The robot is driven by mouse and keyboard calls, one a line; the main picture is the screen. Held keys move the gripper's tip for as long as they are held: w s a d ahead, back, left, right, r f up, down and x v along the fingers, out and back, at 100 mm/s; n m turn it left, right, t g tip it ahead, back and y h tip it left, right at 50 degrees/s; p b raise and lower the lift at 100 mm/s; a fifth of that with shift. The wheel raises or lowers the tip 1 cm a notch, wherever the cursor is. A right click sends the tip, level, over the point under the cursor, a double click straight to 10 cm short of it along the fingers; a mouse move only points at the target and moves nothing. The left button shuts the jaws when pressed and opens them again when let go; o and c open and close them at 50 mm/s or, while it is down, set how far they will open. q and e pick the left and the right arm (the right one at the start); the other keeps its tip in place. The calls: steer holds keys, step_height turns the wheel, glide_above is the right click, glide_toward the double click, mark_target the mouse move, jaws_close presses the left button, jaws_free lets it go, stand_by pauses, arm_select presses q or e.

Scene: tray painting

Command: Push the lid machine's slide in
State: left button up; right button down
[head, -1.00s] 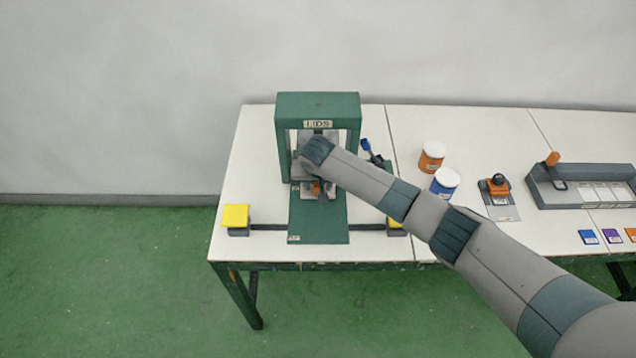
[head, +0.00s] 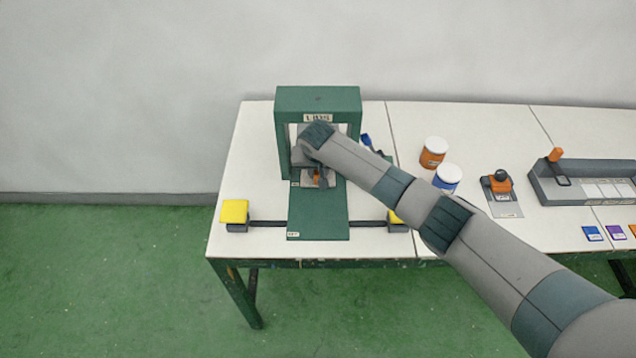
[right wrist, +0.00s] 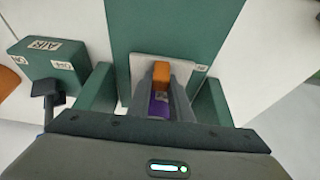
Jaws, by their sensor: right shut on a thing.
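The lid machine (head: 318,99) is a green frame marked LIDS at the table's left part, with a green base (head: 318,225) running out in front. Its slide (right wrist: 146,66) is a light grey plate with an orange handle (right wrist: 161,71), partly inside the frame's opening. My right gripper (right wrist: 161,90) is shut on the orange handle, its fingers on both sides. A purple piece (right wrist: 159,105) lies between the fingers, nearer the wrist camera. In the head view my right arm hides much of the opening. My left gripper is not in view.
Two yellow buttons (head: 234,212) stand at the left and right of the base, joined by a dark bar. A green AIR box (right wrist: 50,62) with a lever is beside the frame. Paint pots (head: 433,153) stand to the right. The table left of the machine is clear.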

steer(key=shift+w+f, duration=0.15)
steer(key=shift+w, duration=0.4)
steer(key=shift+w+b, duration=0.1)
steer(key=shift+b, duration=0.2)
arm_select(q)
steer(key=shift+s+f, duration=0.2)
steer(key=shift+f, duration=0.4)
arm_select(e)
steer(key=shift+r, duration=0.3)
steer(key=c, duration=1.8)
jaws_free()
steer(key=shift+o, duration=1.1)
steer(key=shift+w+f, duration=0.1)
steer(key=shift+w, duration=0.05)
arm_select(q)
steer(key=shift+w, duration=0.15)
